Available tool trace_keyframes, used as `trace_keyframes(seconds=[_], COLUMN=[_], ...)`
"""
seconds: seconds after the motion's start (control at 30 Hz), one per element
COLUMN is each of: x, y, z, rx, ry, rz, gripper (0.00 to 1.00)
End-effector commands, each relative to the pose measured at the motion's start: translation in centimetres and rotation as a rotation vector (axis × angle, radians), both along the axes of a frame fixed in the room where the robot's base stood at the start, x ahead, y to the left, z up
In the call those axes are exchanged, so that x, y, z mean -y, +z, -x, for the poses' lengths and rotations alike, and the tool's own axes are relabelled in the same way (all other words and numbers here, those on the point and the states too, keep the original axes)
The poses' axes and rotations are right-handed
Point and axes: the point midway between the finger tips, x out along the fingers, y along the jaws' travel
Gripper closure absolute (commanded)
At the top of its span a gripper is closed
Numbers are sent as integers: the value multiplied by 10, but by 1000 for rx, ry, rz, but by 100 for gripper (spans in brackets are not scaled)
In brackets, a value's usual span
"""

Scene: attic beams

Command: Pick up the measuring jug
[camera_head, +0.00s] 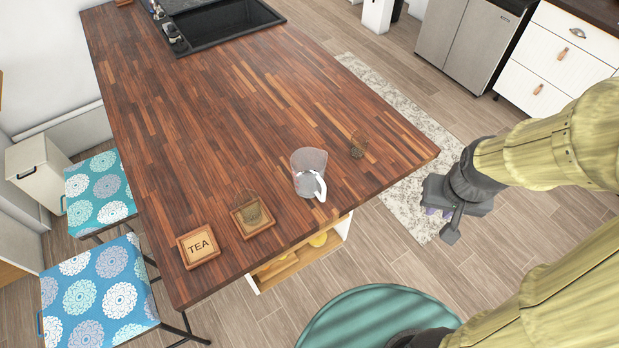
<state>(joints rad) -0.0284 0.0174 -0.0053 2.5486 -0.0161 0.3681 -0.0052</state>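The measuring jug (309,172) is clear, with a white handle on its lower right side. It stands upright on the wooden countertop (220,110), near the front right edge. My gripper (444,222) is dark grey and hangs to the right of the countertop, over the floor and apart from the jug. One finger shows at its lower end, but the gap between the fingers is too unclear to tell whether it is open or shut. No object shows clearly in it.
Two patterned stools (98,290) stand at left.

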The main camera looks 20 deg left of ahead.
Motion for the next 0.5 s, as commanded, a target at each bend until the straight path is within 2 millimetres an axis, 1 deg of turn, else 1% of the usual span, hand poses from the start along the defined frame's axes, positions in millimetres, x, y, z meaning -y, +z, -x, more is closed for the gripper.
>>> trace_keyframes(seconds=[0.17,0.27,0.5], x=[-27,-45,-85], y=[-29,-49,-93], z=[0,1,6], rx=[-120,-213,-422], ry=[203,368,764], rz=[61,129,356], gripper=[79,79,79])
